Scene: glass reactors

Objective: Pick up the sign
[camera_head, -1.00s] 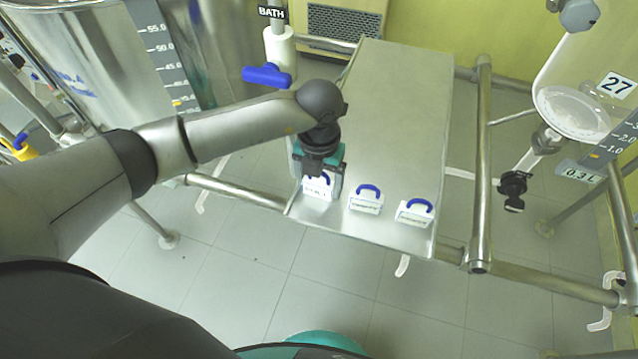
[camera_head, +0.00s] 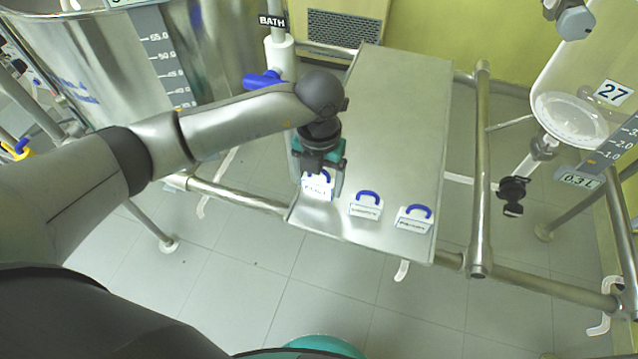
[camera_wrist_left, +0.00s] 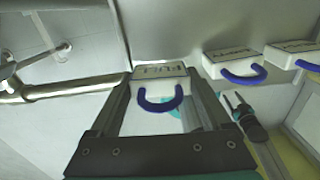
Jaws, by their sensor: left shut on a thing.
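Three small white signs with blue loop handles are at the front of a steel table (camera_head: 395,110). My left gripper (camera_head: 319,192) is shut on the leftmost sign (camera_head: 317,184), which sits between its fingers. In the left wrist view that sign (camera_wrist_left: 163,72) is between the two fingertips (camera_wrist_left: 160,84), its blue handle towards the camera. I cannot tell whether it still touches the table. The middle sign (camera_head: 365,207) and the right sign (camera_head: 414,219) stand apart from it, to the right. They also show in the wrist view. My right gripper is not in view.
Steel rails (camera_head: 480,180) frame the table. A large steel vessel (camera_head: 105,55) stands at the left, and a blue-handled valve (camera_head: 262,80) is near the table's left side. A glass vessel (camera_head: 570,120) and a black valve (camera_head: 513,190) are at the right. The table's back is bare.

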